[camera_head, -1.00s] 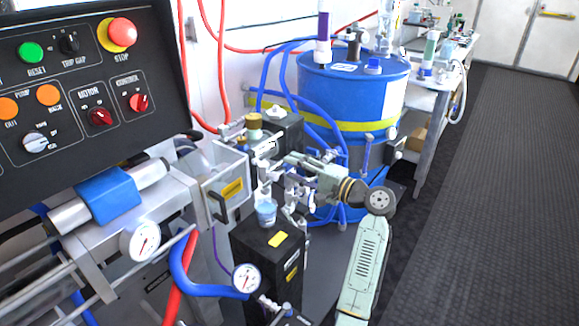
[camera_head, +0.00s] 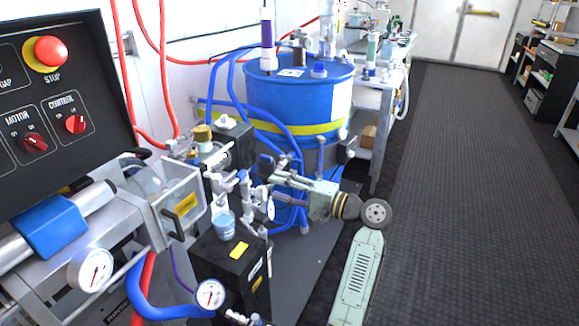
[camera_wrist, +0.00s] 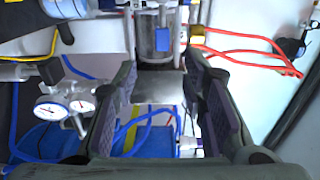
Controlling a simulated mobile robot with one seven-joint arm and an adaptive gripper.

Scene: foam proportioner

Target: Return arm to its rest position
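My arm's pale green forearm and wrist show at the lower centre of the head view. My gripper (camera_head: 280,183) points left, toward the machine's valves and fittings. In the wrist view my gripper (camera_wrist: 160,100) has its two dark fingers wide apart, with nothing held between them. Beyond the fingers are a clear cylinder with a blue label (camera_wrist: 162,40), blue hoses and a blue surface. Whether the gripper touches the fittings in the head view is hard to tell.
A blue drum (camera_head: 300,95) stands behind my gripper. A small cup of blue liquid (camera_head: 224,226) stands on a black box (camera_head: 232,262) to its left. A control panel (camera_head: 60,95) and gauges (camera_head: 210,294) are at left. The dark floor (camera_head: 460,200) at right is clear.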

